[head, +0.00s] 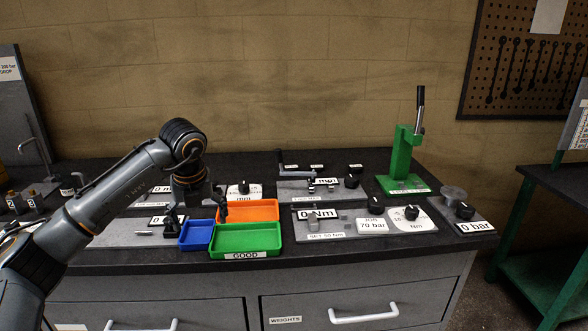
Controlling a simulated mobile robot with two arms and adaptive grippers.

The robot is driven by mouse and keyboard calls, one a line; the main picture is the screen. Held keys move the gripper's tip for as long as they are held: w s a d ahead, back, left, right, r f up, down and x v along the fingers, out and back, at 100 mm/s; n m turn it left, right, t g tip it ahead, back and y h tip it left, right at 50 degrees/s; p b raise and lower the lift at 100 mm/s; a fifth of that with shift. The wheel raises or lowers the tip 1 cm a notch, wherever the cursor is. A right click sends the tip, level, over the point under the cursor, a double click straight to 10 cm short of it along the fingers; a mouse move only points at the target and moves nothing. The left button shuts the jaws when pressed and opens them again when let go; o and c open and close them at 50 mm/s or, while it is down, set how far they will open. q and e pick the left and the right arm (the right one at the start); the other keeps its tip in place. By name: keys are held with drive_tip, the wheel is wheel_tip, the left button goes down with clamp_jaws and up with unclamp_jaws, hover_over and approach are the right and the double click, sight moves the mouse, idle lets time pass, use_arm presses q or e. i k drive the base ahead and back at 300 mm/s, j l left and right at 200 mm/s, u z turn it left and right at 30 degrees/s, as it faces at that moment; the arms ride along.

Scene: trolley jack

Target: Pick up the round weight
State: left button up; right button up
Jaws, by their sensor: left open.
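I cannot pick out the round weight for certain. A grey round disc (453,191) stands at the right end of the bench, by the "0 bar" plate; I cannot tell if it is a weight or part of a fixture. The drawer labelled "WEIGHTS" (330,301) is in the bench front and looks closed; its inside is hidden. My left gripper (197,217) points down over the bench, beside the blue and orange trays. Its fingers are apart with nothing seen between them, and it is far left of the grey disc. My right gripper is not in view.
A blue tray (197,248), an orange tray (271,203) and a green tray (247,254) labelled "GOOD" sit at the front. A green press (402,160) with an upright lever stands at the back right. Plates with black knobs fill the bench between.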

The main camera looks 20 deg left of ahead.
sight(292, 167)
drive_tip(key=i, duration=1.85)
